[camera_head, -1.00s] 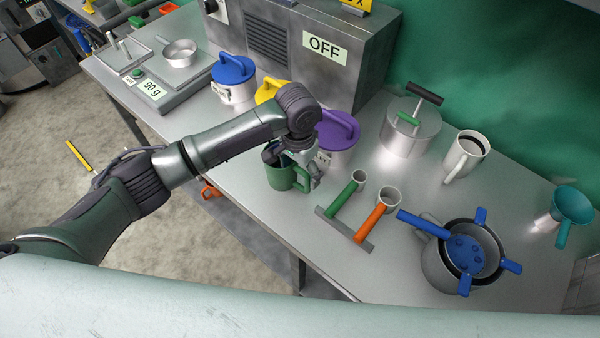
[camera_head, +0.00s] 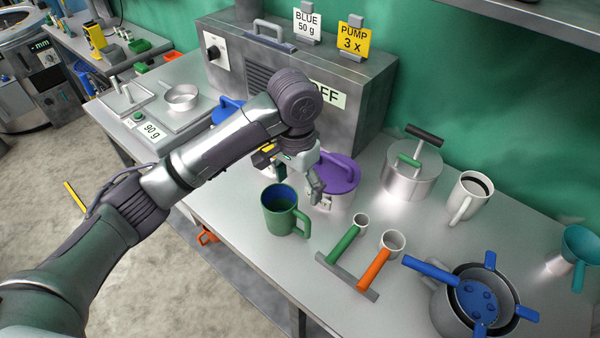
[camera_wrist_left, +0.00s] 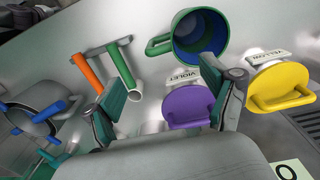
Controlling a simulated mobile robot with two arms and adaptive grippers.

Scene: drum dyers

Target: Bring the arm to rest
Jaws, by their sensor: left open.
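My left arm (camera_head: 215,145) reaches in from the left over the bench. Its gripper (camera_head: 297,182) hangs above the bench, behind and above the green mug (camera_head: 281,213), apart from it. In the left wrist view the two fingers of the gripper (camera_wrist_left: 165,92) stand wide apart with nothing held between them. The green mug stands upright on the bench with a blue inside; it also shows in the left wrist view (camera_wrist_left: 200,35). The purple-lidded pot (camera_head: 337,175) is just behind the gripper and shows between the fingers in the left wrist view (camera_wrist_left: 190,106). My right gripper is not in view.
A grey machine (camera_head: 340,120) with an OFF sign stands behind the arm. A rack with green and orange handles (camera_head: 346,276), a blue strainer on a grey pot (camera_head: 478,298), a white mug (camera_head: 470,196) and a lidded steel pot (camera_head: 410,178) stand to the right. A scale (camera_head: 160,120) is left.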

